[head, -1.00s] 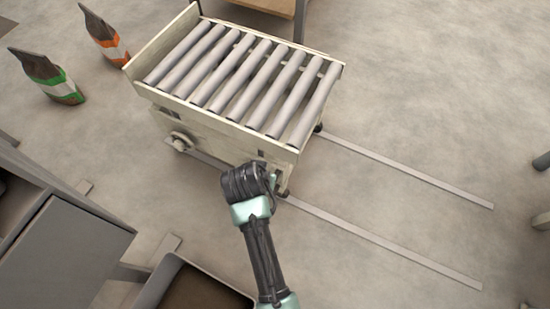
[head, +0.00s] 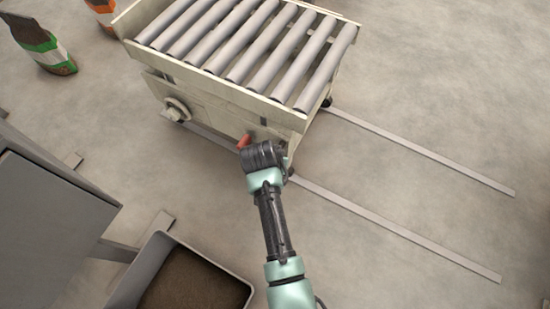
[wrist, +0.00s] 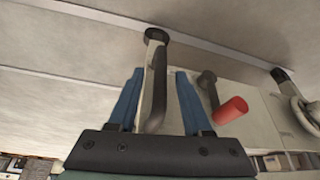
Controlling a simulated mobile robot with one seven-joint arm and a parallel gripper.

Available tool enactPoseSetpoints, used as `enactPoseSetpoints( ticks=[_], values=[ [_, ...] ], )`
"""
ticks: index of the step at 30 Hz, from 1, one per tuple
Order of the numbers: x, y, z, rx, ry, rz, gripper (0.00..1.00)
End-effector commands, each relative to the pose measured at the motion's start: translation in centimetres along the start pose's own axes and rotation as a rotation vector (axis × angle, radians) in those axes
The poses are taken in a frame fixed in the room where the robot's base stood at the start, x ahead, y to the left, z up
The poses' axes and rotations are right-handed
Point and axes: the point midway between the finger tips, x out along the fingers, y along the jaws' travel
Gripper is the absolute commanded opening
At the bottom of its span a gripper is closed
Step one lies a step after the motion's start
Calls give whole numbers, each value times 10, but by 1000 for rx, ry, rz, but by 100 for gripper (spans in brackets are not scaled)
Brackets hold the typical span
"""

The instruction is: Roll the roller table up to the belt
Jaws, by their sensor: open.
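The roller table (head: 203,87) is a cream cart with a bed of grey rollers, seen at the top of the head view. It stands at the left end of two floor rails. My gripper (head: 262,155) is at the table's near side, by its right corner. In the wrist view my gripper (wrist: 158,74) has its two blue fingers apart. A grey bar (wrist: 156,95) with a dark end shows between them; I cannot tell whether they touch it. A red cylinder (wrist: 230,110) is just right of the fingers. I cannot pick out the belt.
Two pale floor rails (head: 420,150) run to the lower right over clear floor. A bag with a green band (head: 40,45) and one with an orange band (head: 102,10) stand at upper left. A grey cabinet (head: 50,230) and a dark-filled tray (head: 150,275) are at lower left.

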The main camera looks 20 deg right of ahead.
Motion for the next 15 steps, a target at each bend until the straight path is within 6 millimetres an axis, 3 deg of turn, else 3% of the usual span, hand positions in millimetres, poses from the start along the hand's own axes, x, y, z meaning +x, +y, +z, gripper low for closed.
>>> enactPoseSetpoints(
  ticks=[4,14,15],
  values=[
    [12,0,0,-1,1,0,50],
    [13,0,0,-1,1,-1,50],
    [13,0,0,-1,1,-1,46]
  ],
)
